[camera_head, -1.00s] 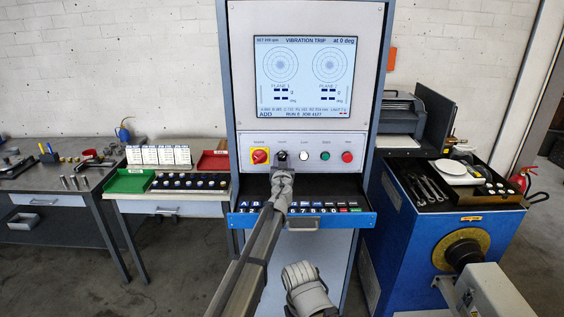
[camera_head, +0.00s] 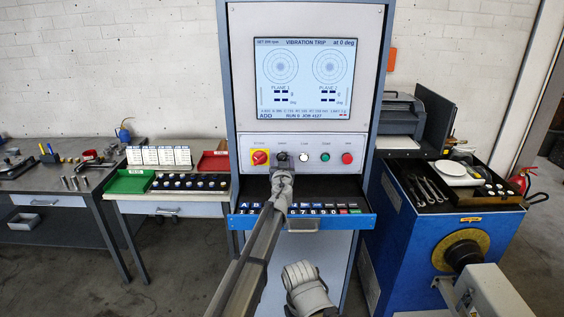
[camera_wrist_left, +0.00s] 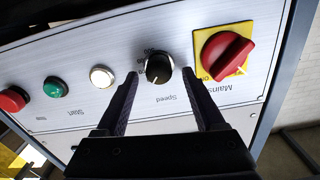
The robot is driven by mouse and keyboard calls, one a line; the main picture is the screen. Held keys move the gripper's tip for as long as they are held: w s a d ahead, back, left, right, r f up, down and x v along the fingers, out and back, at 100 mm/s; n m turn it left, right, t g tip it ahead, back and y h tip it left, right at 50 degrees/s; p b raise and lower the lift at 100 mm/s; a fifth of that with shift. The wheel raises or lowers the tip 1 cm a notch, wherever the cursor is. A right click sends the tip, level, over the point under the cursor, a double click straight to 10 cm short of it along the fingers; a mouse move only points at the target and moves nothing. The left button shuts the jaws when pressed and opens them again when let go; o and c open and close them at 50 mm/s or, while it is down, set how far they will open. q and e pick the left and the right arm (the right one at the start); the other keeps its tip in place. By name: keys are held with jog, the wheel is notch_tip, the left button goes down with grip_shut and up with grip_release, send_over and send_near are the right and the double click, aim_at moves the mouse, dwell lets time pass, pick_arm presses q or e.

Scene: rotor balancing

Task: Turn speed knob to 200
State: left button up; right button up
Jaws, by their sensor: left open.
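The black speed knob (camera_head: 282,156) is on the console's front panel, just right of the red-and-yellow mains switch (camera_head: 260,157). In the left wrist view, which is upside down, the knob (camera_wrist_left: 158,69) shows a pale pointer line and the label "Speed". My left gripper (camera_wrist_left: 160,76) is open, with its fingertips on either side of the knob's near edge and visible gaps between. In the head view the left gripper (camera_head: 282,168) is just below the knob. The screen (camera_head: 304,77) reads "VIBRATION TRIP"; its small set-speed digits are too blurred to read surely. No right gripper fingers show.
White, green and red buttons (camera_head: 347,158) line the panel right of the knob. A keyboard drawer (camera_head: 302,222) sticks out below. Side benches (camera_head: 170,207) and a blue cabinet (camera_head: 400,245) flank the console.

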pick_arm(q)
notch_tip(320, 180, up, 9)
jog(key=p, duration=0.8)
jog(key=shift+r+p, duration=0.2)
jog(key=shift+p, duration=0.2)
jog(key=shift+f, duration=0.1)
